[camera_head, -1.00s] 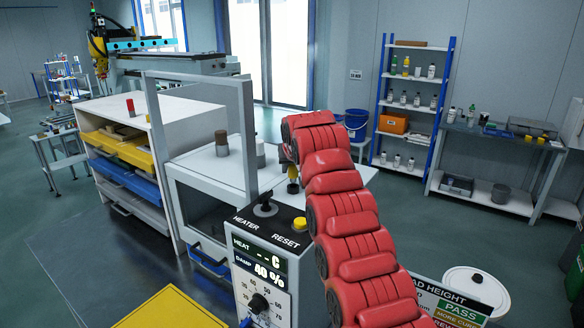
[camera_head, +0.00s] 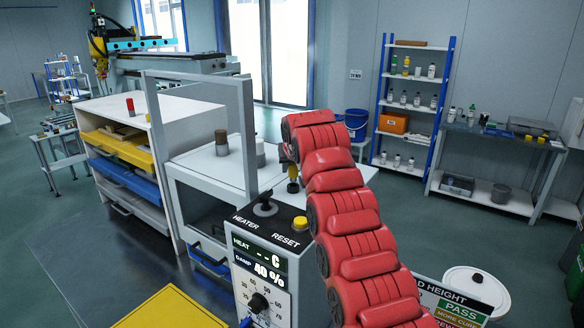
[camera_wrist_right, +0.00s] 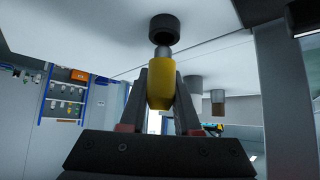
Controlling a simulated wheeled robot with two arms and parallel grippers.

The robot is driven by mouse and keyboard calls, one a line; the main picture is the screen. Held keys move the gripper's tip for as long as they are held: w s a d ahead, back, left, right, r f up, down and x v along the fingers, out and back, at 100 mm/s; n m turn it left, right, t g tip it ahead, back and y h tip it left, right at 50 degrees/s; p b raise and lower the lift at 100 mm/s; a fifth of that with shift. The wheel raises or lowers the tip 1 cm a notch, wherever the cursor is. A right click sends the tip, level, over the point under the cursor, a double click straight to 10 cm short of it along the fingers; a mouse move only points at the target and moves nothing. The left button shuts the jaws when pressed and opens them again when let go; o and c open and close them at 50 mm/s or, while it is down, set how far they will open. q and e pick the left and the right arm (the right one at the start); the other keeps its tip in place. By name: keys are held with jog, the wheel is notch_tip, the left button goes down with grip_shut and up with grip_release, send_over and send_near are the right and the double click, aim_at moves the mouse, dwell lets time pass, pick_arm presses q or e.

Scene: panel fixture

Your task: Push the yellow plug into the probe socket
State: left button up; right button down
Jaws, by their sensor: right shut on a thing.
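The yellow plug (camera_wrist_right: 160,91) is held between the fingers of my right gripper (camera_wrist_right: 160,100) in the right wrist view, which shows the room upside down. Its grey tip points at a dark round socket (camera_wrist_right: 163,27) on a pale surface, and lines up with it closely. I cannot tell whether the tip touches the socket or has entered it. My left gripper is not in view.
Grey and brown cylinders (camera_head: 221,142) stand on the white bench beyond the heater box. A grey upright frame (camera_head: 248,130) rises to the left of my gripper. A black knob (camera_head: 265,206) and a yellow reset button (camera_head: 300,223) top the box.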

jog(key=shift+f+b, duration=1.15)
jog(key=shift+f, duration=0.2)
dwell(0.3)
jog(key=c, duration=0.5)
grip_release()
jog(key=shift+c, duration=0.2)
